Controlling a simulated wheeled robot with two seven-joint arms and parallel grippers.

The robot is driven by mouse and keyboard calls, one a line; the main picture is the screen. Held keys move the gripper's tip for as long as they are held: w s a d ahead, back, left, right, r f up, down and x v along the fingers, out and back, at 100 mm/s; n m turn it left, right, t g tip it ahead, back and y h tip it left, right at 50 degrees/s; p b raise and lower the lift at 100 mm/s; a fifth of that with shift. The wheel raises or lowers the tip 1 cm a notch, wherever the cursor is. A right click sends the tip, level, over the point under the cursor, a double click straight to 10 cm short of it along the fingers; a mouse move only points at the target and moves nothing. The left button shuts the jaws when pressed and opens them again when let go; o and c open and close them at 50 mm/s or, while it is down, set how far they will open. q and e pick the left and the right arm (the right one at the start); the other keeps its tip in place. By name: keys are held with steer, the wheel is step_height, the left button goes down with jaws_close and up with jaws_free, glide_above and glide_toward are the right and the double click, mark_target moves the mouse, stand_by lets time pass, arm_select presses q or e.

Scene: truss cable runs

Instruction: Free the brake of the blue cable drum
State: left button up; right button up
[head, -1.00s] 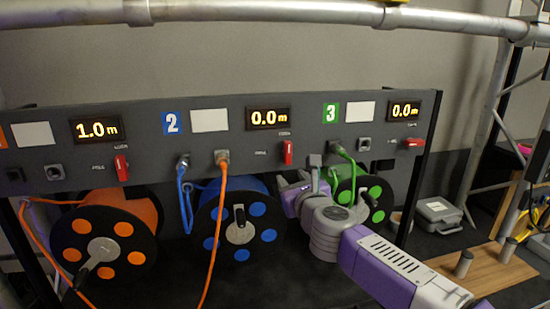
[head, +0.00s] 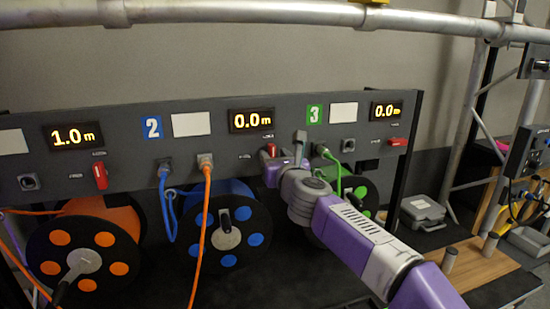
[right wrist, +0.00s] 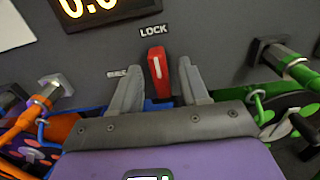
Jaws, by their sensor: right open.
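The blue cable drum (head: 225,240) sits under panel section 2, with a dark disc and blue dots facing me. Its red brake lever (head: 271,149) is on the panel under the 0.0 m display, partly hidden by my right gripper (head: 285,155). In the right wrist view the lever (right wrist: 157,72) stands upright, pointing at the LOCK label; a FREE label, partly covered, is to its left. My right gripper (right wrist: 160,85) is open, with one finger on each side of the lever. I cannot tell whether either finger touches it. My left gripper is not in view.
The orange drum (head: 84,255) stands to the left and the green drum (head: 361,194) behind my right arm. An orange cable (head: 202,230) and a blue cable (head: 168,215) hang from plugs left of the lever. A green plug (head: 325,152) is close on the right.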

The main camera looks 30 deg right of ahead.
jaws_close()
steer(key=shift+a+n, duration=0.1)
steer(key=shift+n, duration=0.4)
steer(key=n+p, duration=0.1)
steer(key=n, duration=0.1)
steer(key=shift+a+n, duration=0.1)
steer(key=shift+n, duration=0.3)
steer(key=shift+w+a+f+n+p, duration=0.15)
steer(key=shift+n+p, duration=0.55)
steer(key=shift+n, duration=1.65)
steer(key=shift+s+a+f+n+p, duration=0.15)
steer(key=shift+n+p, duration=0.5)
steer(key=shift+n, duration=1.65)
steer(key=shift+w+a+f+n+p, duration=0.15)
steer(key=shift+n+p, duration=0.55)
steer(key=shift+n, duration=1.65)
steer(key=shift+d+f+n, duration=0.1)
steer(key=shift+d+n, duration=0.05)
steer(key=shift+n, duration=0.15)
